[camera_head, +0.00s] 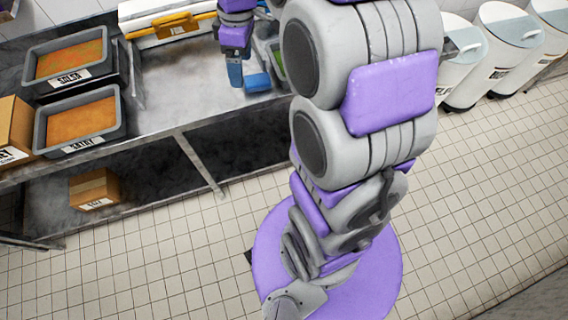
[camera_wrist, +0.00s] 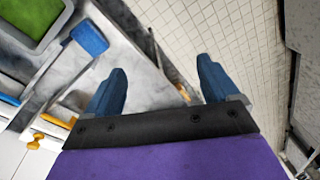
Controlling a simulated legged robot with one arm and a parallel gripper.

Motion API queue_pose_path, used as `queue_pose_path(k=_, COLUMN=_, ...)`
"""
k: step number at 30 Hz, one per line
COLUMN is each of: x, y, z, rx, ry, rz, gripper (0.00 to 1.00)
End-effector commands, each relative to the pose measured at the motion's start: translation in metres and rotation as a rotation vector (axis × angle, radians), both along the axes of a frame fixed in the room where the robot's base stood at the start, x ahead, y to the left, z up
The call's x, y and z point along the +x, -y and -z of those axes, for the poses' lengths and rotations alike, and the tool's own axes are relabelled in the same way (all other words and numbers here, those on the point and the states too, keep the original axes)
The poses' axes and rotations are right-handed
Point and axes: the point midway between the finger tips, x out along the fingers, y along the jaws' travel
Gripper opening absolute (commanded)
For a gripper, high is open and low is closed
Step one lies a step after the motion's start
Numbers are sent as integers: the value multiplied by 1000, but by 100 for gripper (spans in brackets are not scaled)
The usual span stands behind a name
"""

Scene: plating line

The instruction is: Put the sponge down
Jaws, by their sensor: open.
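The blue block that looks like the sponge (camera_head: 257,82) lies on the grey metal counter, just right of my gripper (camera_head: 235,75). In the wrist view the sponge (camera_wrist: 88,37) is at the upper left, outside the jaws and apart from the left finger. My gripper (camera_wrist: 161,85) is open there, with its two blue fingers spread and nothing between them. It points down near the front edge of the counter.
Two trays of orange food, salsa (camera_head: 40,85) and satay (camera_head: 42,140), stand on the counter at left. A green-filled tray (camera_wrist: 28,22) is beyond the sponge. A cardboard box (camera_head: 95,187) sits on the lower shelf. White bins (camera_head: 497,50) line the wall at right.

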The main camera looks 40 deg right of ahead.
Motion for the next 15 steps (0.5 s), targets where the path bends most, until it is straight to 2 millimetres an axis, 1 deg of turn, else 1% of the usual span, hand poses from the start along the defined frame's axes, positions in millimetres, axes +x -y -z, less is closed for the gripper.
queue_pose_path(k=1, x=-20, y=-11, z=-5, rx=-9, ry=-12, rz=47, gripper=88)
queue_pose_path(k=6, x=-84, y=-38, z=-11, rx=-47, ry=-59, rz=239, gripper=88)
queue_pose_path(k=10, x=-135, y=-53, z=-9, rx=-82, ry=-88, rz=395, gripper=88)
queue_pose_path(k=15, x=-199, y=-63, z=0, rx=-132, ry=-120, rz=599, gripper=88)
